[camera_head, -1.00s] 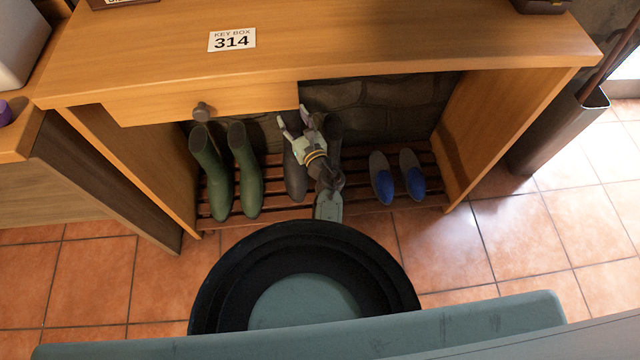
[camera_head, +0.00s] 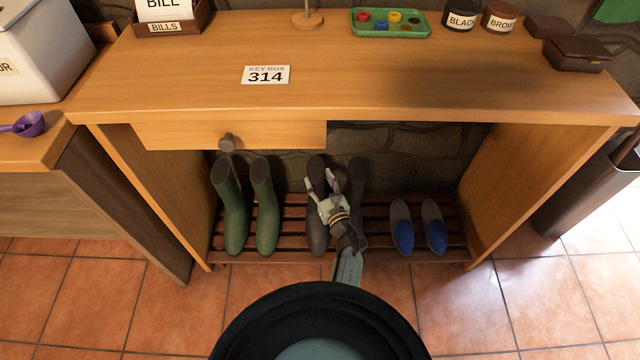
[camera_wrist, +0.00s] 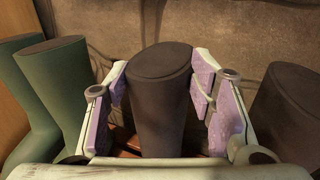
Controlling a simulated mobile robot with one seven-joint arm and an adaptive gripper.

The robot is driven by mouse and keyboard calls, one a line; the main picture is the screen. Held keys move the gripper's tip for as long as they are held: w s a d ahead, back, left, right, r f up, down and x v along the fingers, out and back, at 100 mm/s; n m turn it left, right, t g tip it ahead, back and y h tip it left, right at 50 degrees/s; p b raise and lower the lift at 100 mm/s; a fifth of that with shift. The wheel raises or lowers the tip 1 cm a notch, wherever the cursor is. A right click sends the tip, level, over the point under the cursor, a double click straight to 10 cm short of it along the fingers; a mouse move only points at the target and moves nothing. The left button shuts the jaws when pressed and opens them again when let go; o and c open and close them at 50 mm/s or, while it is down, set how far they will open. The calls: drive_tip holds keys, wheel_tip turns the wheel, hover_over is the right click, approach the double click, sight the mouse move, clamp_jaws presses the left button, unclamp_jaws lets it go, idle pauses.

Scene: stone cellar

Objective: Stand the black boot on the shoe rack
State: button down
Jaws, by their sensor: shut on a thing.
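A black boot (camera_head: 317,222) stands upright on the slatted shoe rack (camera_head: 291,240) under the counter. My gripper (camera_head: 323,184) is shut on its shaft, and the wrist view shows the shaft (camera_wrist: 158,105) between the two pads. A second dark boot (camera_head: 357,176) stands just right of my gripper, partly hidden by it; it also shows at the right of the wrist view (camera_wrist: 285,110). The held boot's sole appears to be at the rack slats, but I cannot tell whether it bears its full weight there.
Green boots (camera_head: 233,210) stand left on the rack, blue-toed shoes (camera_head: 403,230) right. The counter top (camera_head: 400,75) with its drawer (camera_head: 240,135) overhangs the rack. A side panel (camera_head: 505,190) bounds it at right. Rack space between green boots and held boot is clear.

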drive_tip(key=shift+w, duration=0.1)
drive_tip(key=shift+f, duration=0.15)
drive_tip(key=c, duration=0.7)
unclamp_jaws()
